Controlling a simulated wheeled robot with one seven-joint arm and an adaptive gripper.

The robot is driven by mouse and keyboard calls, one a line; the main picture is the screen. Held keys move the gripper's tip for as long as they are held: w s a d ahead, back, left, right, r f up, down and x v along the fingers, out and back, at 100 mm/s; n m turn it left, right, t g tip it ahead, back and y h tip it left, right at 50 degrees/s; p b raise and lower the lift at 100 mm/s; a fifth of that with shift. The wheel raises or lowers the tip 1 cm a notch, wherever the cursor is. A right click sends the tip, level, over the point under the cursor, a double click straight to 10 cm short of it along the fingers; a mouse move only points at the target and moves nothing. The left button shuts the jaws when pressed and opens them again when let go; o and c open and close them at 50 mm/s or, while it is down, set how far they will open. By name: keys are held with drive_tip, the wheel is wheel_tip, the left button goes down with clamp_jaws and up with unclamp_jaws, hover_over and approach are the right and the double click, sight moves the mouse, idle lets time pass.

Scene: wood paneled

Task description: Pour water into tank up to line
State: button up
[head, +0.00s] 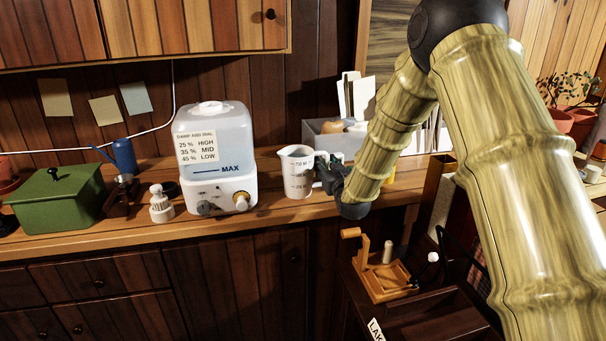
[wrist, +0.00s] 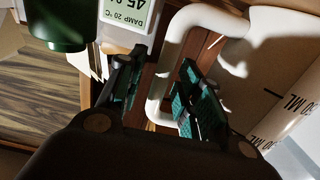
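The tank (head: 215,140) is a pale translucent box on a white base with a knob. A MAX line (head: 206,171) is marked low on its front, and a white cap (head: 210,107) is on top. I cannot tell the water level. A white measuring jug (head: 297,178) with printed marks stands upright on the counter, right of the tank. My gripper (head: 332,174) is at the jug's right side. In the wrist view, my gripper (wrist: 160,92) is open, with the jug's white handle (wrist: 158,88) between its fingers and gaps visible.
Left of the tank are a small white bottle (head: 161,206), a blue can (head: 124,156) and a green box (head: 60,199). A grey bin (head: 318,135) stands behind the jug. A small wooden stand (head: 383,278) is below right. A display device (wrist: 130,14) is near my fingers.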

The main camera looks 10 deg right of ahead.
clamp_jaws()
drive_tip(key=shift+r, duration=0.25)
drive_tip(key=shift+r+p, duration=1.15)
drive_tip(key=shift+r, duration=1.25)
